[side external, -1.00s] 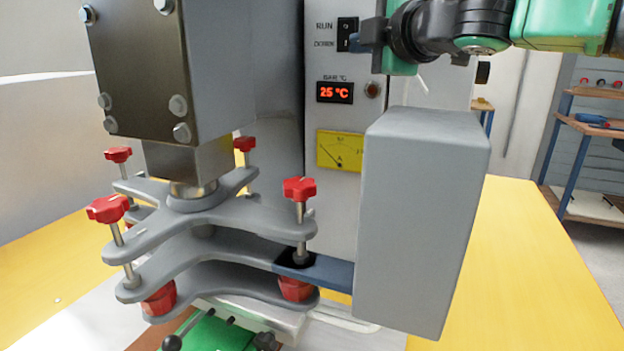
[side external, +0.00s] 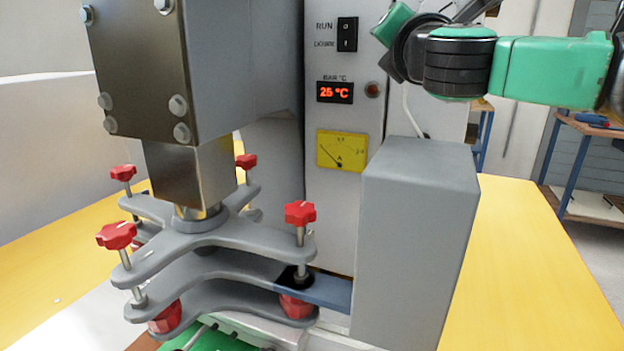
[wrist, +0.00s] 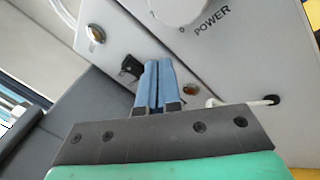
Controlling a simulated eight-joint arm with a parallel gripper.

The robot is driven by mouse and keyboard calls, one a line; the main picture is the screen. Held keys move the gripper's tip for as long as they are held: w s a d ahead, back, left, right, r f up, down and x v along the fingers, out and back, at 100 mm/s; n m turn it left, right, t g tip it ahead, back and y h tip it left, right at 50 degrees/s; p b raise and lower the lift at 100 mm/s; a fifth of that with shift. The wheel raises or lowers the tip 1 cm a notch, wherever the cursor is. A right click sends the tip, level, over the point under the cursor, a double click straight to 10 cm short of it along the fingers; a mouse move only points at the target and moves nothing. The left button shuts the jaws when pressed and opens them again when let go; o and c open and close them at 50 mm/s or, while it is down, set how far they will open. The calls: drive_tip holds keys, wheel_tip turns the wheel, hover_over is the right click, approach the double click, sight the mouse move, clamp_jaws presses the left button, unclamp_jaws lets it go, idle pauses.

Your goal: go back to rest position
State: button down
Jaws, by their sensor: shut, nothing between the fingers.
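My gripper's two blue fingers (wrist: 157,82) lie side by side in the wrist view, shut with nothing between them. They appear in front of a grey panel, and I cannot tell how far off it is. In the side view my wrist is at the top right, in front of the machine's control panel (side external: 325,220), and the fingertips cannot be made out. The black rocker switch (side external: 347,34) on the panel is uncovered, left of my wrist.
A grey box (side external: 415,240) stands below my wrist. The press ram (side external: 190,175) bears grey plates (side external: 240,232) with red knobs. The red display (side external: 335,92) reads 25 °C. A white cable (wrist: 240,102) crosses the panel. A shelf (side external: 590,128) stands at the back right.

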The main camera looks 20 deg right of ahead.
drive_tip(key=s+d+f+m+g+h, duration=0.1)
drive_tip(key=s+d+m+g+h, duration=0.3)
drive_tip(key=s+d+g+h, duration=0.45)
drive_tip(key=d+f+m+g+y, duration=0.2)
drive_tip(key=d+f+m+y, duration=0.25)
drive_tip(key=f, duration=0.55)
drive_tip(key=s+a+f+m+y, duration=0.2)
drive_tip(key=f+m+y, duration=0.4)
drive_tip(key=f+m, duration=0.1)
drive_tip(key=s+a+f+m+y, duration=0.1)
drive_tip(key=a+f+m+y, duration=0.1)
drive_tip(key=f+m+y, duration=0.3)
wheel_tip(320, 180, down, 4)
drive_tip(key=m, duration=0.3)
drive_tip(key=shift+s+a+f+y, duration=0.15)
drive_tip(key=shift+s+a+y, duration=0.2)
drive_tip(key=shift+s+y, duration=0.05)
